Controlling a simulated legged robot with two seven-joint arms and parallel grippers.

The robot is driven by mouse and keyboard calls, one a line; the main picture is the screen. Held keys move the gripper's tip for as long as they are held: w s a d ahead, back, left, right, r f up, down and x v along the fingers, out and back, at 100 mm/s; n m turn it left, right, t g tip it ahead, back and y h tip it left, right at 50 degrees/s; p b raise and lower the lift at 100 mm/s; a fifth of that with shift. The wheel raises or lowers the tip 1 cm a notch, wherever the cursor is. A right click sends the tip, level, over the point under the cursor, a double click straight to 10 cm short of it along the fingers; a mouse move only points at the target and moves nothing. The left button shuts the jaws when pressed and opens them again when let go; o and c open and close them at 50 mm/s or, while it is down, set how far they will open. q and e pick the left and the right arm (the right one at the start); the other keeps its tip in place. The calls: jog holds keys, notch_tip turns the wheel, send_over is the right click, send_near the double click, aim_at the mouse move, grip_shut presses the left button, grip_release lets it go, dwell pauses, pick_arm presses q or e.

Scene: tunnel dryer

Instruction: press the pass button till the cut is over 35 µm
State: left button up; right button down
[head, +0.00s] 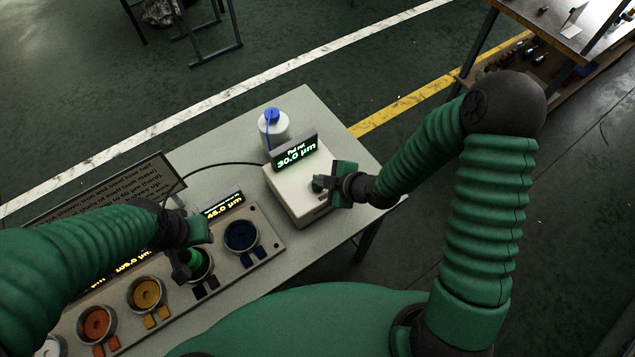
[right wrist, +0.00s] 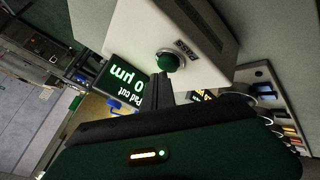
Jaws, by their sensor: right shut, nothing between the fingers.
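The white box (head: 290,199) stands on the table and carries a display (head: 295,152) reading "Pad cut 30.0 µm". Its round green pass button (right wrist: 168,62), beside the word PASS, shows in the right wrist view. My right gripper (head: 327,187) is shut and empty at the button. Its fingertips (right wrist: 160,80) are right by the button's edge; I cannot tell whether they touch it. My left gripper (head: 189,262) is over a round station of the long panel, at something green; its jaws are too hidden to read.
The long panel (head: 265,241) has several coloured round stations and lit displays, one reading about 45 µm. A white bottle with a blue cap (head: 272,127) stands behind the box. A dark sign (head: 110,190) stands at the left. The table's right end (head: 345,150) is bare.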

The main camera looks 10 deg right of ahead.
jog(key=shift+f+b, duration=0.45)
jog(key=shift+f, duration=0.05)
dwell(0.6)
jog(key=shift+r+p, duration=0.75)
jog(key=shift+r, duration=0.15)
notch_tip(320, 180, up, 5)
jog(key=p, duration=0.4)
jog(key=shift+r, duration=0.1)
jog(key=shift+d, duration=0.15)
